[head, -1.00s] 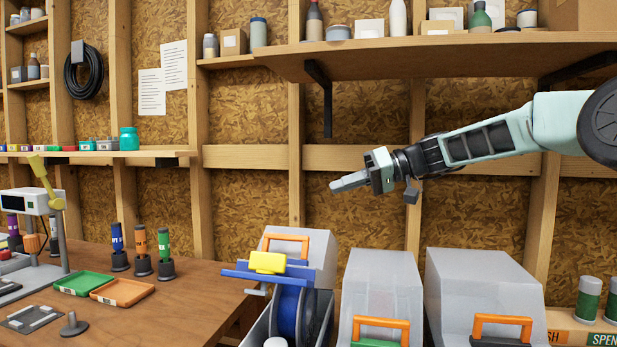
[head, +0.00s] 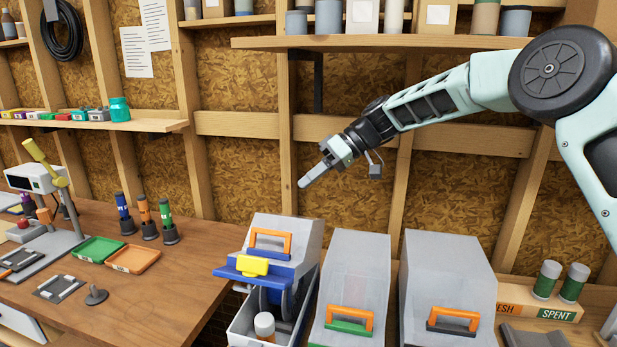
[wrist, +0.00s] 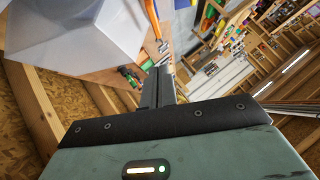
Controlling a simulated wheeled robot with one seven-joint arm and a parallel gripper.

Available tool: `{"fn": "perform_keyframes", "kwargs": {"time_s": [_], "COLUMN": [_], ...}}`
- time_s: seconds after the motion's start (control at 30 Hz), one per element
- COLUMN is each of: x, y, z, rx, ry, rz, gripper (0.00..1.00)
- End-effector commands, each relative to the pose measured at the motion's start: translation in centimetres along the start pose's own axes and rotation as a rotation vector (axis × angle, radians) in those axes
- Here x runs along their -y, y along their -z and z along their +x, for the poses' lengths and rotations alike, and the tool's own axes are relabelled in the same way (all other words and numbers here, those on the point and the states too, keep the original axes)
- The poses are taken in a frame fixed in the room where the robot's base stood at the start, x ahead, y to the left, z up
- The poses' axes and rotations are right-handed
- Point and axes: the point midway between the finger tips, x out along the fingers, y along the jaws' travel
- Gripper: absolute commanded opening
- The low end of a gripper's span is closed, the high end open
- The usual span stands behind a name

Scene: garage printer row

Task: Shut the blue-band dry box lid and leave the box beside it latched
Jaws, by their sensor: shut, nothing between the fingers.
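The blue-band dry box (head: 238,330) stands at the left of the row of boxes in the head view. Its cloudy lid (head: 290,232) is raised, with a blue band (head: 226,272), a yellow latch (head: 252,265) and an orange handle. A blue spool and a white-capped container (head: 265,322) show in the open base. The box beside it (head: 355,265), with a green band and orange handle, has its lid down. My gripper (head: 303,183) is shut and empty, above and behind the raised lid, apart from it. Its fingers also show in the wrist view (wrist: 158,88).
A third closed box (head: 450,265) with a dark band stands to the right. A wooden bench (head: 190,275) at left holds trays, colored tubes and a small device. Green-labelled canisters (head: 560,282) stand at far right.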

Motion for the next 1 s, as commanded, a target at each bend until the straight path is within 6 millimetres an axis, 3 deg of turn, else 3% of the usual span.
{"fn": "perform_keyframes", "kwargs": {"time_s": [0.37, 0.6, 1.0], "x": [0.3, 0.1, 0.0], "y": [0.2, -2.2, -2.8], "z": [7.6, 9.6, 10.2], "rx": [0.002, 0.000, -0.001], "ry": [0.003, 0.001, -0.001], "rz": [0.003, 0.003, 0.000], "gripper": [0.00, 0.00, 0.00]}}
